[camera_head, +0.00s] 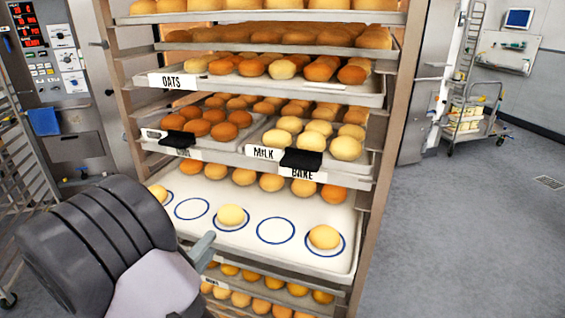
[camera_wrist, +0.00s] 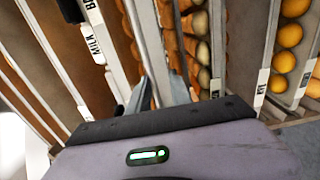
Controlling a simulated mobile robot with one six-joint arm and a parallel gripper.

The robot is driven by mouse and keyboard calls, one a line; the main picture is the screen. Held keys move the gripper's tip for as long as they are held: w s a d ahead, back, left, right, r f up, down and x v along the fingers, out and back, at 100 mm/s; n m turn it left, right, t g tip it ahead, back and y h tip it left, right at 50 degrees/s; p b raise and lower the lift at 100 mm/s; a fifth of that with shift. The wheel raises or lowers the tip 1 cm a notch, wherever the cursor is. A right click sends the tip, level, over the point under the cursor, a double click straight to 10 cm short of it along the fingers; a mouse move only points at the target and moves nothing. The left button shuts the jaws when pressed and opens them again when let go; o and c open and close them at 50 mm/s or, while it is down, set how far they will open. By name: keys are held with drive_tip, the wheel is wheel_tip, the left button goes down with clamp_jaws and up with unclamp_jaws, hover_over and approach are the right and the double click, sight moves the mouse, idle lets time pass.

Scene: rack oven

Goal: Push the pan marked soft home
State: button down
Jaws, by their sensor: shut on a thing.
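A tall rack holds several pans of buns, and I cannot read the word soft on any label in view. My gripper (camera_head: 207,246) is at the front left edge of a white tray with blue circles (camera_head: 287,252); its fingers also show in the wrist view (camera_wrist: 158,88). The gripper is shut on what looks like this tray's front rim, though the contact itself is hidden. The white tray juts out of the rack towards me and bears several buns, with some circles bare. A label on a lower pan (camera_head: 208,288) is mostly hidden by my arm.
Above are pans labelled OATS (camera_head: 172,81) and MILK (camera_head: 264,152), with a BAKE label (camera_head: 303,174) below MILK. Two black clips (camera_head: 301,159) hang at the pan fronts. An oven panel (camera_head: 45,60) stands left. Grey floor (camera_head: 470,230) is free at right.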

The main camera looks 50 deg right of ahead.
sight(225, 223)
drive_tip(key=shift+b+x, duration=0.6)
drive_tip(key=shift+x, duration=1.7)
drive_tip(key=shift+r, duration=0.2)
drive_tip(key=shift+b+x, duration=1)
drive_tip(key=shift+x, duration=1.2)
drive_tip(key=shift+d, duration=0.1)
drive_tip(key=shift+b+x, duration=1.15)
drive_tip(key=shift+x, duration=1.05)
drive_tip(key=shift+d, duration=0.1)
